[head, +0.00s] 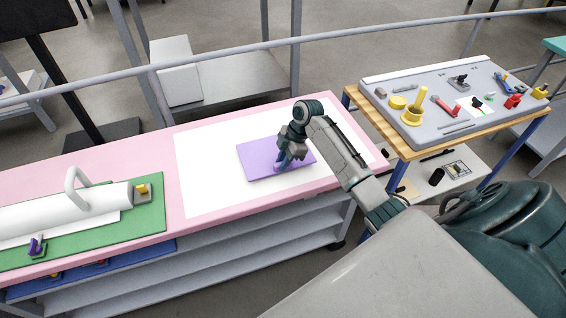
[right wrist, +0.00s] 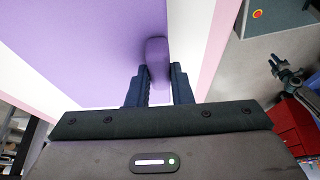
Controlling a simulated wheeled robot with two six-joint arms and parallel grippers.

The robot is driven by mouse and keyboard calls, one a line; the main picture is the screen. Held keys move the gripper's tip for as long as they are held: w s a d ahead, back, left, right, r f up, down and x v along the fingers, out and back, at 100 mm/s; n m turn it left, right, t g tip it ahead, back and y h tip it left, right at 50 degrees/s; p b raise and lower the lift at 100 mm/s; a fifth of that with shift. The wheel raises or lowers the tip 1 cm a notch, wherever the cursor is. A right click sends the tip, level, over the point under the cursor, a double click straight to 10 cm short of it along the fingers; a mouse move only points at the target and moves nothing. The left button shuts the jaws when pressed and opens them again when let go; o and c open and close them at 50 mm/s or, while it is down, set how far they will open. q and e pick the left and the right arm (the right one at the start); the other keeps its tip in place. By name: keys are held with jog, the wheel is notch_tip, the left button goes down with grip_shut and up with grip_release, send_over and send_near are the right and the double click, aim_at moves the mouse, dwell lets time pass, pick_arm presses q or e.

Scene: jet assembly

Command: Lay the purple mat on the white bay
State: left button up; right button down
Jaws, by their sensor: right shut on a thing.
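The purple mat (head: 258,160) lies over the white bay (head: 210,185) on the pink bench, well inside the bay's edges in the head view. Whether it rests fully flat on the bay I cannot tell. My right gripper (head: 285,164) is at the mat's right part, shut on its raised purple grip. In the right wrist view the mat (right wrist: 85,45) fills the upper left, and the grip (right wrist: 157,58) stands between the two fingers of my right gripper (right wrist: 158,75). The white bay (right wrist: 185,40) shows beside it. My left gripper is not in view.
On the left, a green mat (head: 150,215) carries a white cylinder (head: 70,215) with a handle. At the right, a wooden-topped table holds a grey tray (head: 410,88) with several tools. A grey rail (head: 230,62) runs behind the bench. The bay around the purple mat is clear.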

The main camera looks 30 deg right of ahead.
jog(key=shift+f, duration=1)
jog(key=c, duration=1.3)
grip_release()
jog(key=shift+f, duration=0.1)
